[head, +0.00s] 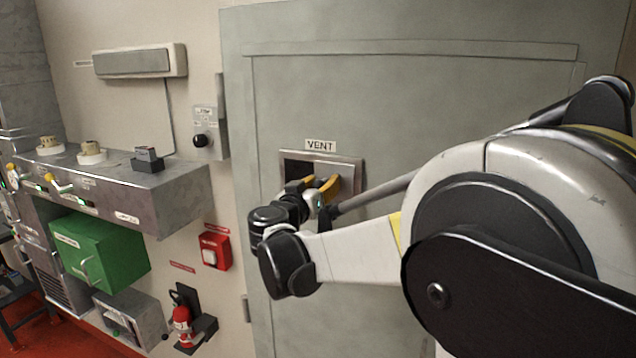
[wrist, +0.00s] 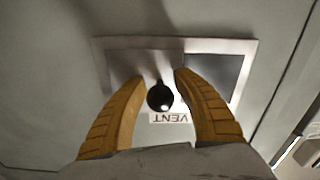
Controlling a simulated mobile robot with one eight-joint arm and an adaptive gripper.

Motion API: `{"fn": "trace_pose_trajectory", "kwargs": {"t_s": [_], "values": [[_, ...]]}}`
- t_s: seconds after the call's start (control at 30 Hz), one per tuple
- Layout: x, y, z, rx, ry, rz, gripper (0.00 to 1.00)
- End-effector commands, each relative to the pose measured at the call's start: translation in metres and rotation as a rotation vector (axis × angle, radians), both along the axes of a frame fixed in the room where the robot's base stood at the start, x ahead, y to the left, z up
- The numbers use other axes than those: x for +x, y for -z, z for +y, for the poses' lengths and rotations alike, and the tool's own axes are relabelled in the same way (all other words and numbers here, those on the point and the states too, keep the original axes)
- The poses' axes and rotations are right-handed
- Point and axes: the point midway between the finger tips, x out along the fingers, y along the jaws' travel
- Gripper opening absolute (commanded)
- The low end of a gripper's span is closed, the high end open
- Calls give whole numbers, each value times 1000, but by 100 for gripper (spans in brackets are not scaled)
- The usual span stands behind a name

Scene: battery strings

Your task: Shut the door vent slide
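The vent (head: 357,164) is a metal-framed slot in the grey door, under a "VENT" label (head: 320,146). In the wrist view the vent frame (wrist: 120,43) and label appear upside down. A dark opening (wrist: 214,72) shows at the frame's right there, and at the left in the head view. A lighter slide plate (wrist: 123,66) covers the other part. A round black knob (wrist: 160,96) stands out between the yellow fingers. My gripper (head: 321,187) is open in front of the vent; it also shows in the wrist view (wrist: 154,78). I cannot tell whether either finger touches the knob.
Left of the door are a wall switch box (head: 203,138), a red call box (head: 213,250), a grey bench unit (head: 180,190), a green box (head: 100,250) and a fire extinguisher (head: 182,325). My arm covers much of the door's right side.

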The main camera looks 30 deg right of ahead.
Motion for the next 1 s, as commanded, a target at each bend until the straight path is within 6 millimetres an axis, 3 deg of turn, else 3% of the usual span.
{"fn": "trace_pose_trajectory", "kwargs": {"t_s": [0.03,0.13,0.47,0.8,1.0], "values": [[0,0,0,0,0,0,28],[0,0,0,0,0,0,0],[2,0,2,2,-1,0,0],[59,1,47,0,-5,0,0],[75,1,59,0,-3,0,0]]}}
